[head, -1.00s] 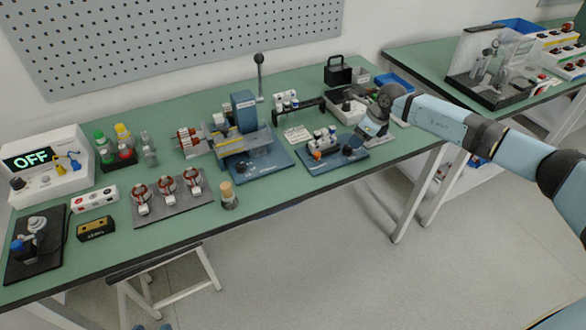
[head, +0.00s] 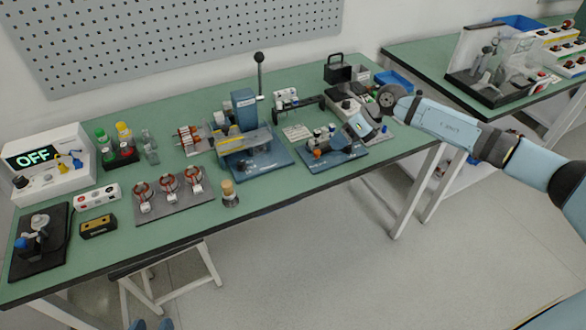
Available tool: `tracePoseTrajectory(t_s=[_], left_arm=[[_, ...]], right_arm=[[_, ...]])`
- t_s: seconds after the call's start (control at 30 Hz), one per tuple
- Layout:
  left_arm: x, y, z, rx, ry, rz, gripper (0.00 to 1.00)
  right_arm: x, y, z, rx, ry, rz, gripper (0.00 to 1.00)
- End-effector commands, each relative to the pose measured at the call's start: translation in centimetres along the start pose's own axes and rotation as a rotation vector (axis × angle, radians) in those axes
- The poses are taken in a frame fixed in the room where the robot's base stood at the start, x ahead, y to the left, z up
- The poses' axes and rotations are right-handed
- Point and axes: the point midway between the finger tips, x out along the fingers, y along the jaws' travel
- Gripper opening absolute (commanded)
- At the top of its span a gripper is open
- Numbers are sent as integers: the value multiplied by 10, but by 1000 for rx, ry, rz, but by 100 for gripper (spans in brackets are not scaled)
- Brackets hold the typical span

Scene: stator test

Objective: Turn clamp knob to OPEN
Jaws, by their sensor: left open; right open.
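The blue fixture plate (head: 322,165) lies near the bench's front edge, right of the press. It bears an orange-capped part, white-topped parts and a dark knob, likely the clamp knob. The knob is partly hidden behind my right gripper, and any OPEN marking is too small to read. My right gripper (head: 357,129) is open and tilted down to the left over the right side of this fixture. Contact cannot be told.
The blue press (head: 245,115) with an upright lever stands left of the fixture. Several stators on a grey plate (head: 176,203) and a tester reading OFF (head: 55,170) are farther left.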

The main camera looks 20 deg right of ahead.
Motion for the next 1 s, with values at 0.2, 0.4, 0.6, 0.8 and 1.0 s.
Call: tracePoseTrajectory(t_s=[0.2, 0.4, 0.6, 0.8, 1.0], left_arm=[[-4, 1, -8, 0, 0, 0, 48], [-6, 2, -13, 0, 0, 0, 48], [-10, 2, -21, 0, 0, 0, 48], [-14, 3, -29, 0, 0, 0, 48], [-15, 4, -33, 0, 0, 0, 48]], right_arm=[[24, 39, 4, 83, -91, 124, 57], [41, 73, 8, 178, -178, 234, 57], [56, 112, 11, 320, -282, 366, 57], [65, 147, 14, 490, -384, 490, 57], [68, 165, 16, 618, -451, 565, 57]])
